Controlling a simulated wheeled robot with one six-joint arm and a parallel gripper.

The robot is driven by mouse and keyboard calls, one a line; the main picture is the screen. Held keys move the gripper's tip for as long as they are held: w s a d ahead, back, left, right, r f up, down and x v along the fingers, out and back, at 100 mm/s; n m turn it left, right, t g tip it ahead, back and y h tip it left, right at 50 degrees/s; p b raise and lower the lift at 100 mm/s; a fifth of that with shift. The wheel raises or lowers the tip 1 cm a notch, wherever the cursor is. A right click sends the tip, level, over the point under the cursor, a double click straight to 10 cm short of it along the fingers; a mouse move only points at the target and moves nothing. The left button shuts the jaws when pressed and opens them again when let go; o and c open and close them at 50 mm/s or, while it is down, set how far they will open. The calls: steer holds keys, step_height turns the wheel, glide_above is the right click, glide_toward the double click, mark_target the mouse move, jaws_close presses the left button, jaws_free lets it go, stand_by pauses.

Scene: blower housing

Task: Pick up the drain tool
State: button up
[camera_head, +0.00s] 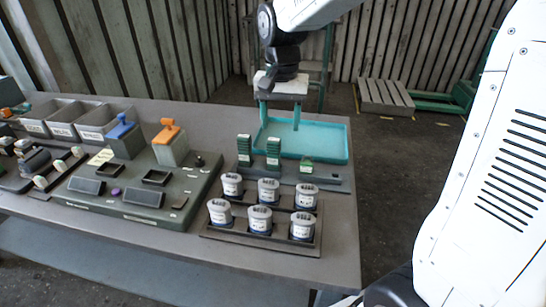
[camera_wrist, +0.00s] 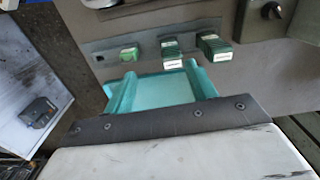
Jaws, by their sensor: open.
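No label shows which item is the drain tool. A blue-handled item (camera_head: 121,128) stands in a grey-green block at the left of the bench in the head view. An orange-handled item (camera_head: 167,131) stands in a similar block to its right. My gripper (camera_head: 280,112) is open and empty over the teal tray (camera_head: 338,157), well to the right of both handled items. In the wrist view, the teal tray (camera_wrist: 165,92) lies beyond the gripper's pale body and dark edge. Neither handled item can be made out in the wrist view.
Several white labelled jars (camera_head: 260,218) stand in a dark rack at the front right. Green stacked blocks (camera_head: 273,153) stand on a strip between jars and tray. Open grey bins (camera_head: 60,123) stand at the back left. A slatted pallet (camera_head: 385,96) lies on the floor behind.

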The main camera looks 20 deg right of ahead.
mark_target(274, 139)
steer(key=shift+w+a+f, duration=0.1)
steer(key=shift+w+f, duration=0.3)
steer(key=shift+w, duration=0.15)
steer(key=shift+w+a+f, duration=0.1)
steer(key=shift+w+f, duration=0.25)
steer(key=shift+w, duration=0.2)
steer(key=shift+w+f+m, duration=0.15)
steer(key=shift+f+m, duration=0.15)
steer(key=shift+f, duration=0.05)
step_height(274, 139, down, 7)
steer(key=shift+a+f, duration=0.1)
steer(key=shift+a, duration=0.05)
steer(key=c, duration=0.9)
